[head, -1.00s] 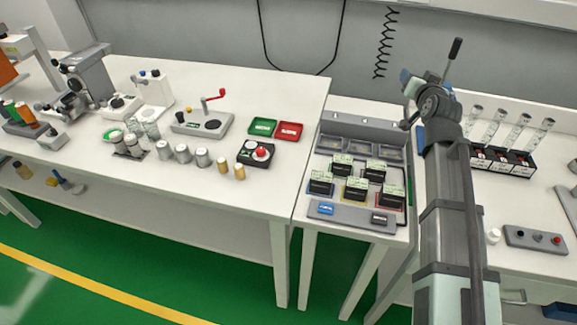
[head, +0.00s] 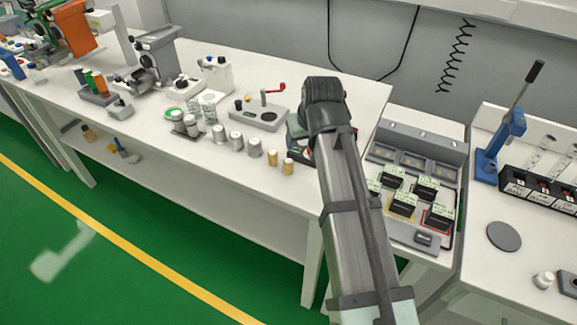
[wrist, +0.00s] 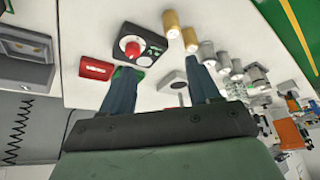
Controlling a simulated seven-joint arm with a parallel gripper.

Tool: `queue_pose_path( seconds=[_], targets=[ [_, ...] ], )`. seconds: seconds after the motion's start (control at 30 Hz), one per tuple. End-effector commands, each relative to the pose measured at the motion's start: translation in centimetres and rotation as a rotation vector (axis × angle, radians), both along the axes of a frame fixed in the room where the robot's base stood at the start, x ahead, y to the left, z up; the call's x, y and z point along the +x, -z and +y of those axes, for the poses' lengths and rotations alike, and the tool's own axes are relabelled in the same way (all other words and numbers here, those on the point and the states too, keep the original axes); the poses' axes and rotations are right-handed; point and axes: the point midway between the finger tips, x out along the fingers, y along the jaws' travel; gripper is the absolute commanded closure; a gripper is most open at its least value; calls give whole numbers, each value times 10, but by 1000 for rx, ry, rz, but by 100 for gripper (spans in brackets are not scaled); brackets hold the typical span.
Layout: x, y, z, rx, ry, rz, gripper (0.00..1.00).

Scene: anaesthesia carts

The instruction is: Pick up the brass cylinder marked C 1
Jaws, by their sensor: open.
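Two small brass cylinders stand upright near the front edge of the left table, one on the left (head: 269,158) and one on the right (head: 288,167). The wrist view shows both, one beside the silver cylinders (wrist: 190,39) and one further out (wrist: 171,23). I cannot read a C 1 mark on either. My gripper (wrist: 163,68) is open and empty, above the table and apart from both cylinders. In the head view my own arm mostly hides it, just right of the brass pair.
Several silver cylinders (head: 237,141) stand in a row left of the brass pair. A control box with a red knob (wrist: 138,45) and a red tray (wrist: 96,68) lie near my gripper. A grey device with a red crank (head: 262,112) stands behind the cylinders.

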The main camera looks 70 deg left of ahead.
Motion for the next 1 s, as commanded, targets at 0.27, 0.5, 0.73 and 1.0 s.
queue_pose_path(
  seconds=[0.27,0.5,0.73,1.0],
  targets=[
    [-23,11,-3,-59,-41,-6,39],
    [-23,44,11,-59,-40,-6,39],
    [-23,71,23,-56,-40,-6,39],
    [-23,83,28,-55,-40,-6,39]
  ],
)
